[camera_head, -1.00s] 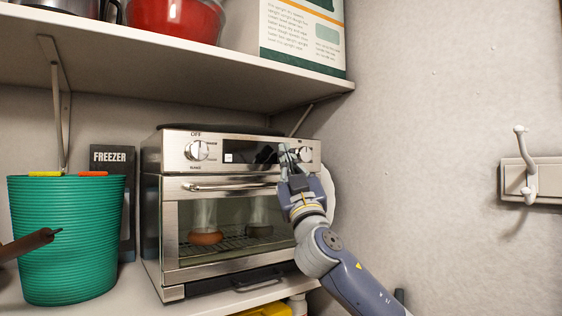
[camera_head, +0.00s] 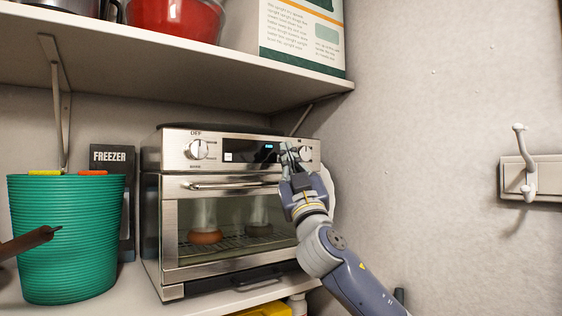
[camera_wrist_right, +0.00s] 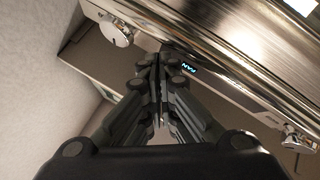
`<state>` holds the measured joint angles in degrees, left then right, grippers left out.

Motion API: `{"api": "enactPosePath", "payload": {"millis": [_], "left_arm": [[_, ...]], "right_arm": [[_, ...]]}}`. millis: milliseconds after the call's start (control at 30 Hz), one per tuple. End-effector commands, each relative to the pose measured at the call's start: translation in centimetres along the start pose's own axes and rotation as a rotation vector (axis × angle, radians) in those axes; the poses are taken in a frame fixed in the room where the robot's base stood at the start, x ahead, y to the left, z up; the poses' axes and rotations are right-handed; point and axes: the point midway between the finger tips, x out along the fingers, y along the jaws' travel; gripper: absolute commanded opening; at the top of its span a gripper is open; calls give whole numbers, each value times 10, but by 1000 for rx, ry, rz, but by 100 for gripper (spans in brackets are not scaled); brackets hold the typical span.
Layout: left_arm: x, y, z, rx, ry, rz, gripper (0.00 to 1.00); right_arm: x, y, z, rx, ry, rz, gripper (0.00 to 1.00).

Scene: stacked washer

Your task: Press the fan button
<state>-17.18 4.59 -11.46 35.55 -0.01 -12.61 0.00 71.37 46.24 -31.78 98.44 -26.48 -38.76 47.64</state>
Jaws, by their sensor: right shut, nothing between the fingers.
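A silver toaster oven (camera_head: 176,143) stands on the lower shelf, with a dark control panel between two knobs. A small blue lit label (camera_head: 269,146) shows on the panel. In the right wrist view the lit label reads FAN (camera_wrist_right: 189,68), close beside my fingertips. My right gripper (camera_head: 288,150) is in front of the right part of the panel, shut and empty. In the right wrist view the gripper (camera_wrist_right: 160,65) has its fingertips together at the panel; whether they touch it I cannot tell. They partly hide the panel. My left gripper is not in view.
A green ribbed bin (camera_head: 66,240) stands left of the oven, beside a black FREEZER sign (camera_head: 112,157). An upper shelf (camera_head: 180,70) overhangs the oven. The right knob (camera_head: 306,153) is close to my gripper. A wall hook (camera_head: 523,165) is at the far right.

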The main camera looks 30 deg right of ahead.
Motion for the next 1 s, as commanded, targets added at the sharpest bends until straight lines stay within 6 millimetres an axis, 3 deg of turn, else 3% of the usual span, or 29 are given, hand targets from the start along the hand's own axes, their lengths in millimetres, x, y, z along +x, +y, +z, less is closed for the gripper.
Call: {"api": "enactPosePath", "payload": {"millis": [367,1000], "left_arm": [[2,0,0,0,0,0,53],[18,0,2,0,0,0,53]], "right_arm": [[-3,3,-2,0,0,1,0],[-43,31,-31,1,1,0,0]]}}
